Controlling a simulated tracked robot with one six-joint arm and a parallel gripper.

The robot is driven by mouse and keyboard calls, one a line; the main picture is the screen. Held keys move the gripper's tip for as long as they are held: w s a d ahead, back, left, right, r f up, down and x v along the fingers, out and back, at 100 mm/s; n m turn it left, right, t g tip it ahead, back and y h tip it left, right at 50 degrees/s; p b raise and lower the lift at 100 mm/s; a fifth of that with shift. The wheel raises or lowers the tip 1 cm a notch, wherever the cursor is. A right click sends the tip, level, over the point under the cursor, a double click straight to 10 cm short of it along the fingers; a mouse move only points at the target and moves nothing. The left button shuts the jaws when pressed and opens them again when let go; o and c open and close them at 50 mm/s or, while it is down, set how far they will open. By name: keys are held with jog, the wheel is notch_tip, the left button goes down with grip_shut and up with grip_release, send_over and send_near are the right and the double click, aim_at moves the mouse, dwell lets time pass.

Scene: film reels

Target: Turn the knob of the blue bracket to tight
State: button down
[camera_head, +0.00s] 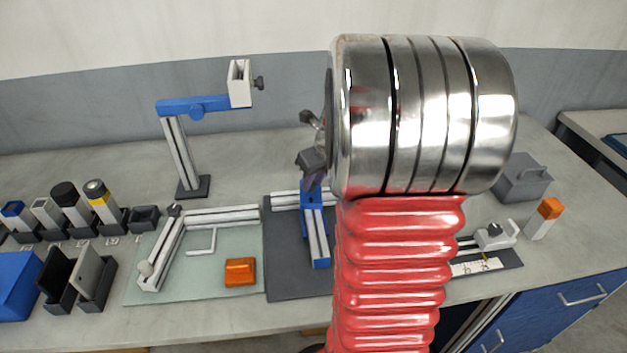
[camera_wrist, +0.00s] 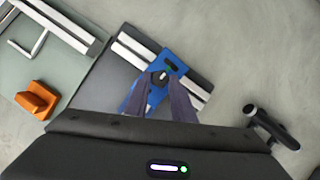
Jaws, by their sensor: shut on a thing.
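The blue bracket (camera_head: 308,199) sits across a pale rail on a dark grey mat, partly hidden by my arm in the head view. In the wrist view the blue bracket (camera_wrist: 178,66) spans the rails, with a dark slot in it. Its small dark round knob (camera_wrist: 158,75) carries a light mark. My gripper (camera_wrist: 157,84) is over the bracket, its two dark fingers on either side of the knob and shut on it. In the head view my gripper (camera_head: 313,180) points down at the bracket, and the knob is hidden there.
A tall stand with a blue arm (camera_head: 195,105) rises at the back left. A green mat (camera_head: 205,275) with pale rails, a hex key and an orange block (camera_head: 240,271) lies left. A splicer-like device (camera_head: 490,237), an orange-capped bottle (camera_head: 543,218) and a grey box (camera_head: 522,180) stand right.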

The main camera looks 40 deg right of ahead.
jog(key=c, duration=1.5)
grip_release()
jog(key=shift+r, duration=0.15)
jog(key=v, duration=1.3)
jog(key=shift+s+r, duration=0.2)
